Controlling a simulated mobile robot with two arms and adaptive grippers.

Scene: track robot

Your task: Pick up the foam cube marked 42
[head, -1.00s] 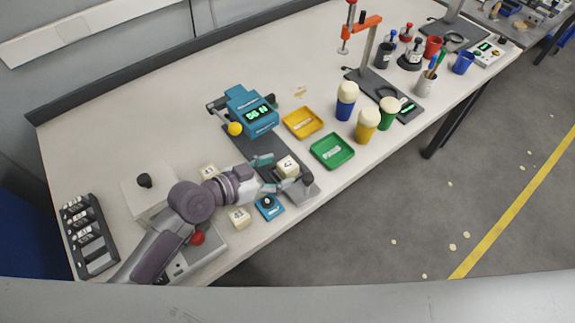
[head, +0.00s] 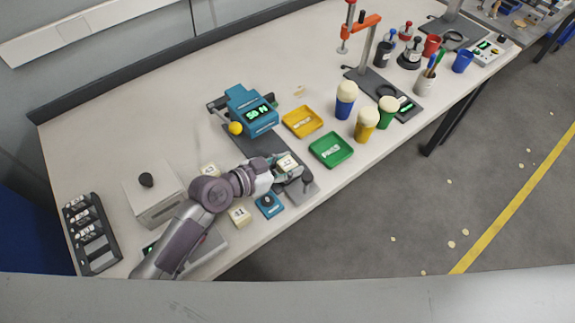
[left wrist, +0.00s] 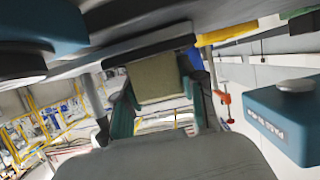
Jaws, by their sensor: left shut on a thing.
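The cream foam cube marked 42 (head: 287,161) is between the fingers of my left gripper (head: 284,166), over the dark plate of the teal test device. The left gripper is shut on it. In the left wrist view the cube (left wrist: 157,77) sits between the two teal-sided fingers. I cannot tell whether its underside touches the plate. My right gripper is not in view.
The teal device (head: 249,108) with a green display stands behind the cube. Yellow (head: 302,121) and green (head: 331,150) trays lie to the right. Cube 41 (head: 239,215), another cube (head: 210,171) and a blue button box (head: 268,205) lie close to the arm.

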